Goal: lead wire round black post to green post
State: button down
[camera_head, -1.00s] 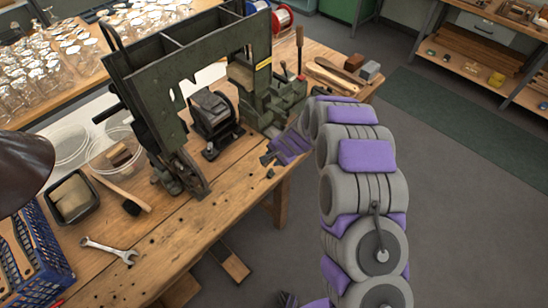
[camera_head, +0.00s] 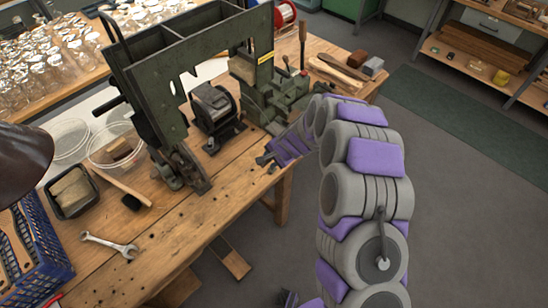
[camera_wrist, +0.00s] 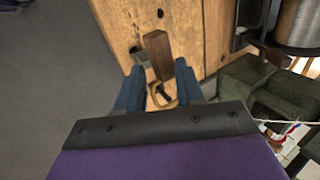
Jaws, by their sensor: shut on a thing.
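My gripper (camera_head: 265,160) is low over the front edge of the workbench, beside the green machine. A thin pale line (camera_wrist: 285,121) runs right from behind the gripper's dark plate toward the machine. A brown upright block (camera_wrist: 158,55) stands just beyond the fingertips, with a small dark piece (camera_wrist: 138,56) to its left. I cannot tell which pieces are the black post and the green post.
The green machine (camera_head: 150,85) fills the bench's middle, close to my gripper. A wire spool (camera_wrist: 300,22) is at upper right in the wrist view. A wrench (camera_head: 108,245), a brush (camera_head: 125,190) and a blue crate (camera_head: 40,250) lie at left. Open floor (camera_head: 450,220) is at right.

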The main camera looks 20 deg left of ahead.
aim_at(266, 175)
jog(key=shift+s+a+f, duration=0.3)
jog(key=shift+s+f, duration=0.05)
jog(key=shift+s, duration=0.25)
jog(key=shift+f+b, duration=1.65)
jog(key=shift+f, duration=0.35)
jog(key=shift+s+d+f+b, duration=0.1)
jog(key=shift+f+b, duration=1.4)
jog(key=shift+b, duration=0.1)
jog(key=shift+s+f, duration=0.1)
jog(key=shift+f, duration=0.05)
